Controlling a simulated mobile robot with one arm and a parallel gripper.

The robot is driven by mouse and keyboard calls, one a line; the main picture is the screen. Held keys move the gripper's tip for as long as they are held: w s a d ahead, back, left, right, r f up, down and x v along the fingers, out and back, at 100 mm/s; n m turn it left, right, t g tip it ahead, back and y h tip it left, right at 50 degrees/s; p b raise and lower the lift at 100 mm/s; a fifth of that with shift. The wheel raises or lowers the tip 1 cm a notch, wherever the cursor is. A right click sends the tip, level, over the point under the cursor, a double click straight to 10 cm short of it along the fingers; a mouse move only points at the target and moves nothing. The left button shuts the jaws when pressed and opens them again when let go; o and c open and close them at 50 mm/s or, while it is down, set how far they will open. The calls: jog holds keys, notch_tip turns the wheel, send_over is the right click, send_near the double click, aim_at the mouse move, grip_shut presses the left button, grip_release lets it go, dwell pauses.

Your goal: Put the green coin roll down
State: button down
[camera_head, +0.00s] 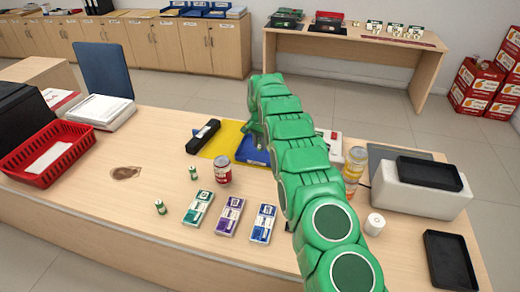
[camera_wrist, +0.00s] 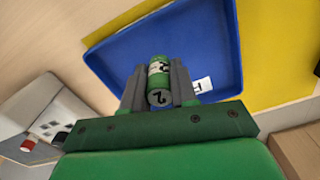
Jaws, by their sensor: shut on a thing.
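My gripper (camera_wrist: 159,90) is shut on a green coin roll (camera_wrist: 159,68) with a pale label band, seen between the two grey fingers in the wrist view. The roll is over the blue tray (camera_wrist: 112,57); I cannot tell whether it touches the tray floor. A small white label lies in the tray beside the fingers. In the head view the blue tray (camera_head: 243,156) is partly behind my green arm, and the held roll is hidden. Two other small green rolls (camera_head: 193,173) (camera_head: 160,207) stand on the counter to the left.
A yellow mat (camera_head: 225,137) with a black object (camera_head: 203,136) lies beside the tray. A can (camera_head: 223,170) and green, purple and blue banknote packs (camera_head: 230,214) are nearer. A red basket (camera_head: 47,160) stands left. Jars (camera_head: 355,163) and a grey box (camera_head: 420,192) stand right.

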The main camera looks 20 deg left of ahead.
aim_at(260, 149)
jog(key=shift+w+a+f, duration=0.1)
jog(key=shift+w+f, duration=0.05)
jog(key=shift+f, duration=1.65)
jog(key=shift+f, duration=0.15)
jog(key=c, duration=0.9)
grip_release()
notch_tip(260, 149, up, 12)
jog(key=shift+r, duration=0.15)
jog(key=shift+r, duration=0.1)
